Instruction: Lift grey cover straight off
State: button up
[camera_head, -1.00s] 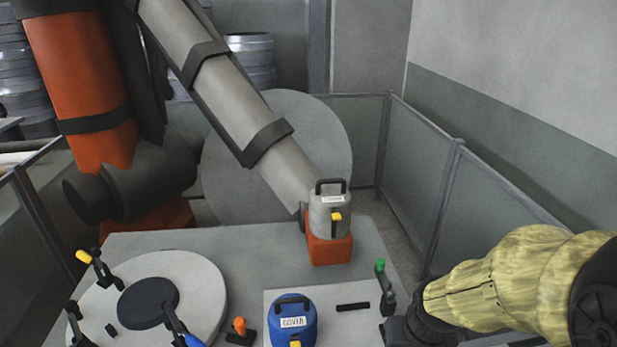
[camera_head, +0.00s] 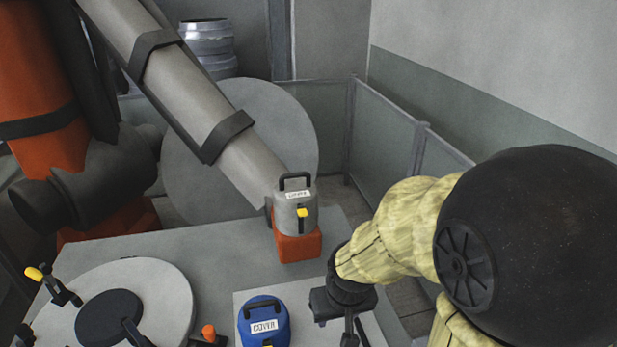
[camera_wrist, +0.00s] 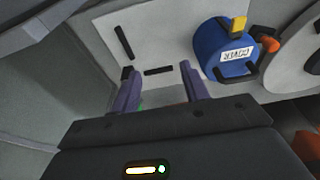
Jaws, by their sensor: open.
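The grey cover (camera_head: 295,213) is a short cylinder with a black top handle, a white label and a yellow latch at its front. It sits upright on an orange block (camera_head: 298,248) at the end of a large grey pipe-like arm. My gripper (camera_head: 354,334) is below and right of the cover in the head view, apart from it and empty. In the wrist view my gripper (camera_wrist: 158,82) shows two purple fingers spread apart over a pale plate. The grey cover is not clearly visible in the wrist view.
A blue cover (camera_head: 263,323) with a label stands left of my gripper; it also shows in the wrist view (camera_wrist: 222,50). A round pale mould (camera_head: 165,300) with clamps lies at left. A fence (camera_head: 385,130) runs along the right. Bare table surrounds the orange block.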

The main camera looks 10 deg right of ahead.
jog(key=t+p, duration=0.2)
jog(key=p, duration=0.8)
send_near(303, 213)
jog(key=v, duration=0.5)
jog(key=shift+w+f, duration=0.1)
jog(key=shift+w, duration=0.05)
jog(key=p+x, duration=0.3)
jog(key=x, duration=1.4)
jog(key=shift+f, duration=0.3)
jog(key=shift+c, duration=0.2)
grip_shut()
jog(key=shift+r+p, duration=4.5)
jog(key=shift+r, duration=1.6)
